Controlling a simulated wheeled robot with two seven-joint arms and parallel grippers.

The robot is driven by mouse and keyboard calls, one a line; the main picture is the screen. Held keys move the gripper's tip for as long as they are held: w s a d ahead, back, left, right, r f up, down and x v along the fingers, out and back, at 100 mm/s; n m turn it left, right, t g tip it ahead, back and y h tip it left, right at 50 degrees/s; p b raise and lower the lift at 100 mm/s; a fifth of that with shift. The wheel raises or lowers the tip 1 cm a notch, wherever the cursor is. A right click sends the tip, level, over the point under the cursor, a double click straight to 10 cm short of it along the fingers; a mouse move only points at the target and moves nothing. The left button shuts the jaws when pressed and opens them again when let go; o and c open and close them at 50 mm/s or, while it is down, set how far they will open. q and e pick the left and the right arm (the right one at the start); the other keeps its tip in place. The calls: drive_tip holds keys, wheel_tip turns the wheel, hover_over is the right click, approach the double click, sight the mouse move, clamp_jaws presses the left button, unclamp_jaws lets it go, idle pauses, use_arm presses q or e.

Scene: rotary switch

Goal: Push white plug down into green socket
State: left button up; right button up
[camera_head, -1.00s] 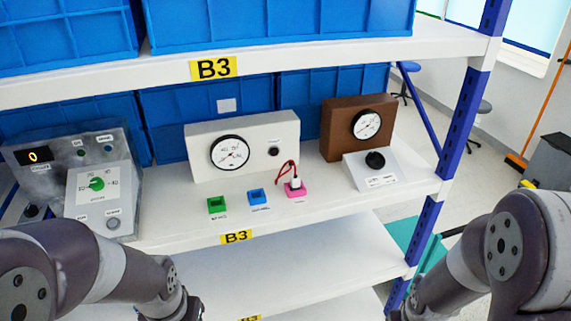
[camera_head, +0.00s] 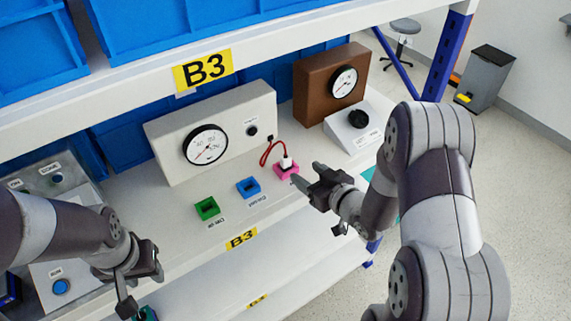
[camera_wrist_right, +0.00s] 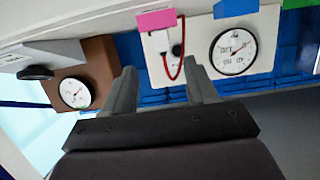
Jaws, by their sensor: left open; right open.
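The white plug (camera_head: 286,162) stands upright in the pink socket (camera_head: 284,173) on the shelf, with a red cable looping from it to the white panel behind. The green socket (camera_head: 207,208) is to the left and looks empty. My right gripper (camera_head: 304,174) is open and empty, just right of the pink socket and apart from the plug. My left gripper (camera_head: 140,287) is open and empty at lower left.
A blue socket (camera_head: 248,187) sits between the green and pink ones. Behind stands a white gauge panel (camera_head: 230,120); a brown gauge box (camera_head: 316,82) and black knob unit (camera_head: 357,121) are at right. The upper shelf edge (camera_head: 130,88) hangs above.

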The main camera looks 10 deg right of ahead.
sight(288, 161)
drive_tip(key=x, duration=0.4)
drive_tip(key=b+x, duration=0.1)
drive_tip(key=x, duration=0.1)
drive_tip(key=shift+s+a+f, duration=0.1)
drive_tip(key=shift+a+f, duration=0.1)
drive_tip(key=shift+a, duration=0.15)
drive_tip(key=x, duration=0.2)
drive_tip(key=b+x, duration=0.1)
drive_tip(key=shift+w+d, duration=0.1)
drive_tip(key=shift+w, duration=0.55)
use_arm(q)
drive_tip(key=f, duration=0.3)
drive_tip(key=shift+w+a+f, duration=0.3)
drive_tip(key=shift+w, duration=0.1)
use_arm(e)
drive_tip(key=shift+s, duration=0.1)
drive_tip(key=c, duration=1.1)
